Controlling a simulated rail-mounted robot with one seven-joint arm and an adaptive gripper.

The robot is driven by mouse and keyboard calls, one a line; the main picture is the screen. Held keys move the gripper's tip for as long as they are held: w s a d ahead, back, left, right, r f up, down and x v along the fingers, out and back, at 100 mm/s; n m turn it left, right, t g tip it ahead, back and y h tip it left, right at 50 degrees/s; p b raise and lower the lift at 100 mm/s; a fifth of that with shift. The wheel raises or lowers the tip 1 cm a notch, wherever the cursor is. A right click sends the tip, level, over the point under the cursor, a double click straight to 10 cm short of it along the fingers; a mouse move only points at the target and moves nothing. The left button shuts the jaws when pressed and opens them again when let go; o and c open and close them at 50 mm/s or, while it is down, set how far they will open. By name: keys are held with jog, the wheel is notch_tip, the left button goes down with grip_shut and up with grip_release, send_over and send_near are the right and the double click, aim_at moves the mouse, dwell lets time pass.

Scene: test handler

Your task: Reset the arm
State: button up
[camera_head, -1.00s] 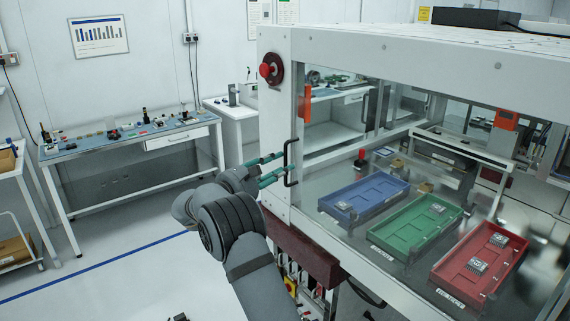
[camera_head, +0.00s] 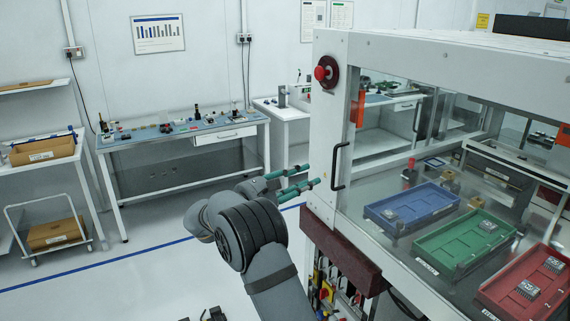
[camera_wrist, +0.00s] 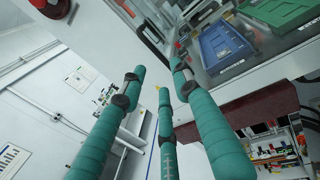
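My gripper (camera_head: 309,176) has teal fingers. In the head view it is to the left of the black door handle (camera_head: 339,166) on the white test handler (camera_head: 323,120), with a small gap in the picture between fingertips and handle. In the wrist view my gripper (camera_wrist: 158,78) shows three fingers spread apart with nothing between them. The handle (camera_wrist: 151,40) lies beyond the fingertips there. My arm reaches up from the bottom of the head view and is bent at the wrist.
Inside the handler lie a blue tray (camera_head: 420,203), a green tray (camera_head: 455,241) and a red tray (camera_head: 520,271), holding chips. A red emergency button (camera_head: 321,73) is on the handler's corner. A workbench (camera_head: 156,155) and trolley (camera_head: 58,238) stand left. Floor between is clear.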

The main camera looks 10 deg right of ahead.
aim_at(334, 167)
jog(key=x, duration=1.2)
jog(key=shift+d, duration=0.1)
jog(key=shift+s, duration=0.1)
